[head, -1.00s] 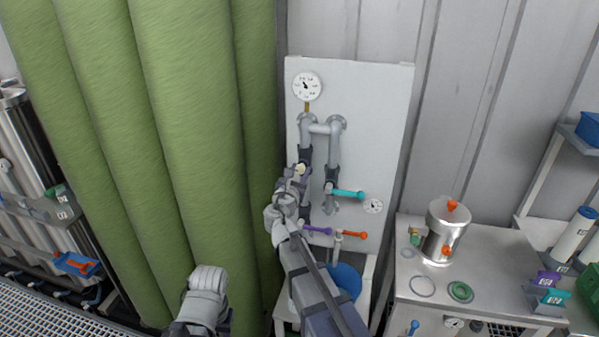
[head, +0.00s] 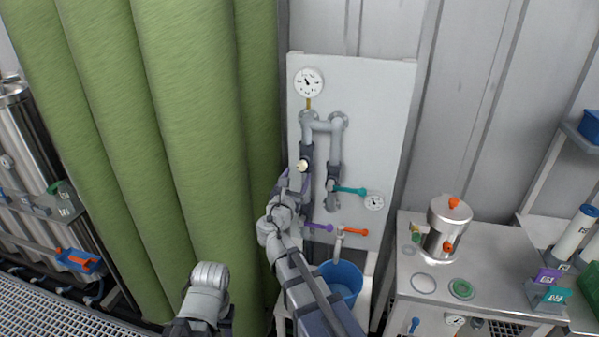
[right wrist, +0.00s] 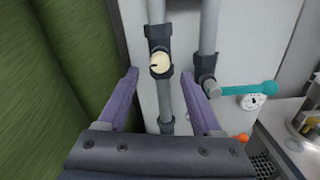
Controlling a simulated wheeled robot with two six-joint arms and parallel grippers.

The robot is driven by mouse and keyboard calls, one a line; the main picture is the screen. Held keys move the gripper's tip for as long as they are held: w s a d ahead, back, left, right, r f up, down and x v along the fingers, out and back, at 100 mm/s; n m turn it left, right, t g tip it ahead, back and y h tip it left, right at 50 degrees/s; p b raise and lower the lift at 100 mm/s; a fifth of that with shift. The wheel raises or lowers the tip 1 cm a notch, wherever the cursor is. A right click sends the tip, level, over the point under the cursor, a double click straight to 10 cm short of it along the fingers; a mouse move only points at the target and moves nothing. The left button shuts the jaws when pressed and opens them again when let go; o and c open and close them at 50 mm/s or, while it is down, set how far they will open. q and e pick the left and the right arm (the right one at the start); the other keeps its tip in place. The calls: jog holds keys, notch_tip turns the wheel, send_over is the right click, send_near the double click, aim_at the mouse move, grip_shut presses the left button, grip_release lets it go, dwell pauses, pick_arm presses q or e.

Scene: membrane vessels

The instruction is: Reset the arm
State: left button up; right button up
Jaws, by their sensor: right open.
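My right gripper (right wrist: 162,100) is open, its two purple fingers apart with nothing between them in the right wrist view. Beyond the fingers is a grey pipe with a cream round knob (right wrist: 160,63) on a dark fitting. In the head view my right arm reaches up to the left edge of the white pipe panel (head: 385,110), just below the cream knob (head: 302,166), and it hides part of the left pipe. Part of my left arm shows at the bottom of the head view, but its gripper fingers cannot be made out.
Green curtains (head: 190,130) hang close on the left of my right arm. The panel carries a teal lever (head: 350,190), a purple lever (head: 318,227) and an orange lever (head: 355,231). A blue bucket (head: 342,280) stands below. A steel vessel (head: 443,228) stands on the right bench.

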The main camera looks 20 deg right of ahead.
jog(key=shift+v, duration=1.1)
jog(key=s+a+f+m+g+y, duration=0.2)
jog(key=s+f+m+g, duration=0.6)
jog(key=s+f+m, duration=0.5)
jog(key=s+a+f+m+g+y, duration=0.6)
jog(key=s+a+f+m, duration=0.3)
jog(key=s+a, duration=0.4)
jog(key=shift+s+m+g, duration=0.5)
jog(key=shift+m+g, duration=0.3)
jog(key=shift+m, duration=0.1)
